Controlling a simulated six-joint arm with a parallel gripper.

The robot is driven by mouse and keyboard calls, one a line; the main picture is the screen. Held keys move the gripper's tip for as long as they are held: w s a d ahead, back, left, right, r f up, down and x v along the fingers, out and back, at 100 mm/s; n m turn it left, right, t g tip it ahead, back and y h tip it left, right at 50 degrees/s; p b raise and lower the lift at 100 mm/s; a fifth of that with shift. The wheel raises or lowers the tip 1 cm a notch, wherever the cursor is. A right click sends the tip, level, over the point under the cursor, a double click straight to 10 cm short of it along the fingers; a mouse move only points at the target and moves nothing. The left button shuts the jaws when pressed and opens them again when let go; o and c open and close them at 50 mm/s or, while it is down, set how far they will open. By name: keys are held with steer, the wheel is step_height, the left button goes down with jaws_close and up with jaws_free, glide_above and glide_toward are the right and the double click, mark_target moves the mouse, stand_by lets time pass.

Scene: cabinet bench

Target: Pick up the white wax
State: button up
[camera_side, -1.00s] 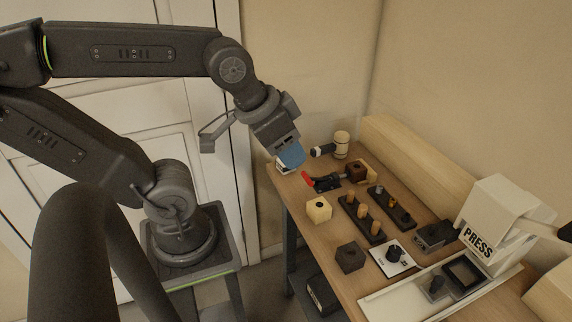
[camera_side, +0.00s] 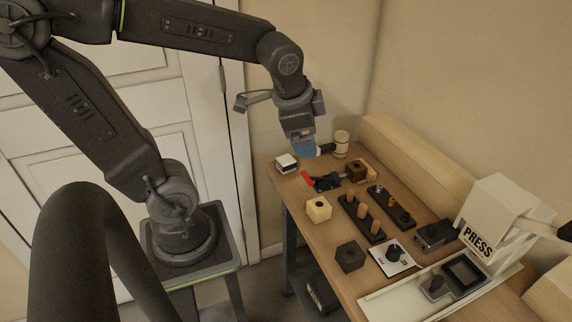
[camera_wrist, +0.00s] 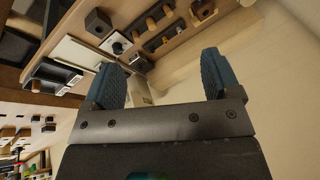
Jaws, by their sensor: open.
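My gripper (camera_side: 305,149) hangs over the far end of the bench with its blue fingers. In the wrist view its two blue fingers (camera_wrist: 160,76) are spread apart with nothing held between them. A small white-topped block with a dark lower part (camera_side: 286,162) sits at the bench's far left corner, left of and below my gripper. A cream cylinder (camera_side: 341,140) stands at the back, right of the gripper. I cannot tell for sure which of these is the white wax. Neither is clearly identifiable in the wrist view.
A red-handled black clamp (camera_side: 322,182), a cream cube (camera_side: 318,208), a brown block (camera_side: 356,172) and peg racks (camera_side: 361,218) crowd the bench. A dark cube (camera_side: 350,257), a white knob panel (camera_side: 392,258) and a white press (camera_side: 492,222) stand nearer. A wooden beam lines the back.

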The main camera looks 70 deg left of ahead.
steer(key=w+a+f+m+g+y, duration=0.1)
steer(key=w+a+f+m+g, duration=0.1)
steer(key=w+a+f+m, duration=0.3)
steer(key=m+g+y, duration=0.1)
steer(key=m+g, duration=0.2)
steer(key=m, duration=0.4)
glide_toward(286, 159)
steer(key=shift+y, duration=0.3)
steer(key=x, duration=0.4)
steer(key=shift+s+d+f, duration=0.2)
steer(key=shift+d+f, duration=0.05)
steer(key=shift+d, duration=0.1)
steer(key=shift+w+x, duration=0.15)
steer(key=shift+x, duration=1.4)
steer(key=shift+w+x, duration=0.1)
steer(key=shift+x, duration=1.5)
steer(key=shift+a, duration=0.1)
steer(key=c, duration=1)
